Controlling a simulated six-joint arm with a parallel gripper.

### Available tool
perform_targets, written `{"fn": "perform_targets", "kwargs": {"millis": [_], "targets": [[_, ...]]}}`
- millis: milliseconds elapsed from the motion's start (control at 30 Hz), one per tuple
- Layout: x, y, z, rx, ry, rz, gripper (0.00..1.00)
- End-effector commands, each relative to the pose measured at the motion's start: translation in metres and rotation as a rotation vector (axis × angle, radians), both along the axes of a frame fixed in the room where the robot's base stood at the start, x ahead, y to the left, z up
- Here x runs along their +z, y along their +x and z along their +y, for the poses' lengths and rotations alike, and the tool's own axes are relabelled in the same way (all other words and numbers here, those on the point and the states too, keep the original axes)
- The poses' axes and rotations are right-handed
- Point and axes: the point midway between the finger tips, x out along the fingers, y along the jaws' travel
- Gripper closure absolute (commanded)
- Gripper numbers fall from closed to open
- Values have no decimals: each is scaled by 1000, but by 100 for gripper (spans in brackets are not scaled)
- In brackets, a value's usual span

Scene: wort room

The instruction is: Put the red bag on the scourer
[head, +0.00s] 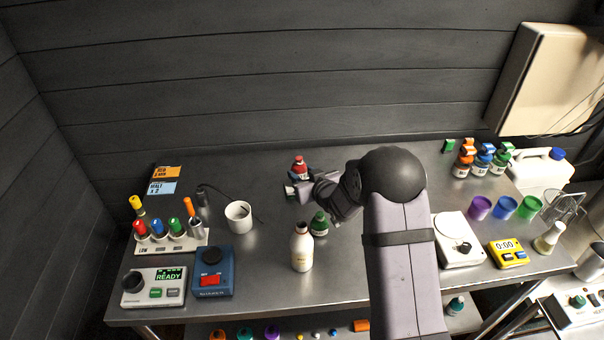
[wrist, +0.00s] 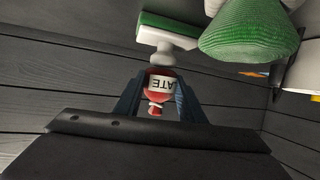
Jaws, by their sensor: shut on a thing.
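My gripper (wrist: 162,82) is shut on the red bag (wrist: 156,108), which shows between its two fingers in the wrist view with a white label reading "ATE". In the head view the red bag (head: 299,161) stands upright above the fingers, left of my arm. In the wrist view, which looks upside down, the green-and-white scourer (wrist: 167,32) lies just beyond the bag, with a pale knob between them. I cannot tell whether bag and knob touch. In the head view the scourer is largely hidden by my gripper (head: 299,181).
A green bag (head: 320,223) and a white bottle (head: 302,250) stand close in front of my gripper. A white mug (head: 238,217) is to the left. A white scale (head: 458,246) stands right of my arm. Bare bench lies between the mug and the gripper.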

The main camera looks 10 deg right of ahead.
Motion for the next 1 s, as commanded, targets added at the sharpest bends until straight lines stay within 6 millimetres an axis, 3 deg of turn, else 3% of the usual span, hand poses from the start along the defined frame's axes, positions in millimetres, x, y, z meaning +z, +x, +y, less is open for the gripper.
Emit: {"fn": "perform_targets", "kwargs": {"millis": [167, 200, 267, 733, 1000], "targets": [[-4, 0, 0, 0, 0, 0, 86], [-4, 0, 0, 0, 0, 0, 59], [-3, 0, 0, 0, 0, 0, 45], [2, -1, 0, 0, 0, 0, 45], [12, -29, -9, -1, 0, -1, 45]]}}
